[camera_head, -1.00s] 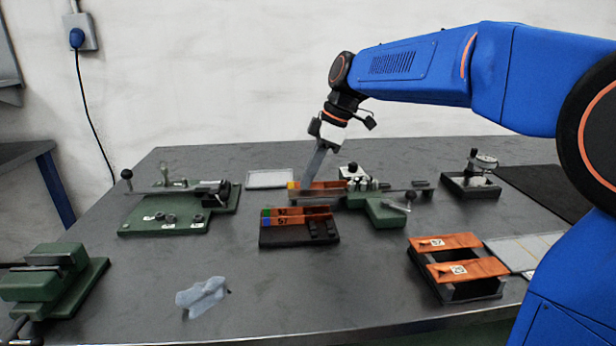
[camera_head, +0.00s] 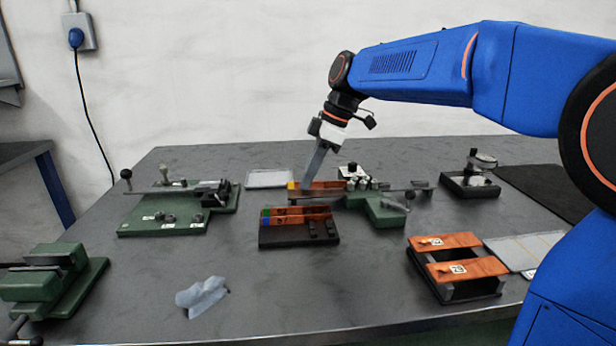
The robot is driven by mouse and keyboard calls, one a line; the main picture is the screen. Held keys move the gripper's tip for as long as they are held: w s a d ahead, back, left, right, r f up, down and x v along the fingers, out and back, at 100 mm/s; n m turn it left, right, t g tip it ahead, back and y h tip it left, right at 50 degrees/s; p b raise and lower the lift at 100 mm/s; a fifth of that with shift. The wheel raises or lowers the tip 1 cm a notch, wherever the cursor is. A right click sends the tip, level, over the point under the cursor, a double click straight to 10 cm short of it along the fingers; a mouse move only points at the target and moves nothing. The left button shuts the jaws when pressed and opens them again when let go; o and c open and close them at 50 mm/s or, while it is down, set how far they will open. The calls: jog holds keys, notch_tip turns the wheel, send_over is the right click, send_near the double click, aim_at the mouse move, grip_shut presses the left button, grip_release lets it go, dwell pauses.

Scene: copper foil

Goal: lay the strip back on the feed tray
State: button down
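A copper strip with a yellow end (camera_head: 328,185) lies along the narrow bar of a green fixture (camera_head: 385,210) at the middle back of the table. My gripper (camera_head: 307,184) points down at this strip, near its yellow end. The fingers are seen edge-on, so I cannot tell whether they grip it. A low black tray (camera_head: 290,241) in front holds copper strips with green and blue ends (camera_head: 295,213). A black rack (camera_head: 474,291) at the right carries two wide copper pieces (camera_head: 466,269) with white labels. I cannot tell which of these is the feed tray.
A green fixture with a lever (camera_head: 160,224) stands at the left, and a green vise (camera_head: 58,278) at the front left. A dial gauge stand (camera_head: 472,183) is at the back right.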

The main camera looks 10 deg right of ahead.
jog(key=shift+d, duration=0.65)
dwell(0.9)
jog(key=shift+f, duration=0.15)
dwell(0.6)
jog(key=c, duration=2.4)
grip_release()
jog(key=shift+o, duration=0.2)
jog(key=shift+r, duration=1.45)
jog(key=o, duration=0.6)
jog(key=shift+c, duration=0.2)
